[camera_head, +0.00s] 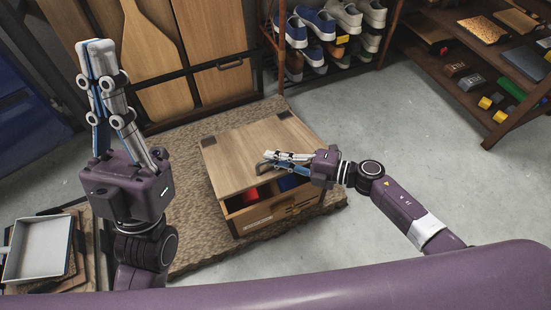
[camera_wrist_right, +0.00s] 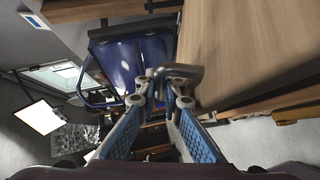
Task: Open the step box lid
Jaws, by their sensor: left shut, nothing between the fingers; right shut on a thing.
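The step box (camera_head: 262,215) is a low wooden box on the brown mat. Its light wood lid (camera_head: 243,155) has dark corner pieces and is partly raised at the near side. Red and blue things show in the gap under it. My right gripper (camera_head: 270,158) is at the lid's near edge, shut on the lid's metal handle, which also shows between the fingertips in the right wrist view (camera_wrist_right: 178,74). The fingers hide part of the handle. My left gripper (camera_head: 96,46) is raised at the left, pointing up, shut and empty, away from the box.
The brown mat (camera_head: 190,235) lies under the box. Wooden cabinet doors (camera_head: 213,40) stand behind it. A shoe rack (camera_head: 330,45) and a shelf (camera_head: 470,65) are at the back right. A grey tray (camera_head: 38,247) is at the lower left. Grey floor is clear at right.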

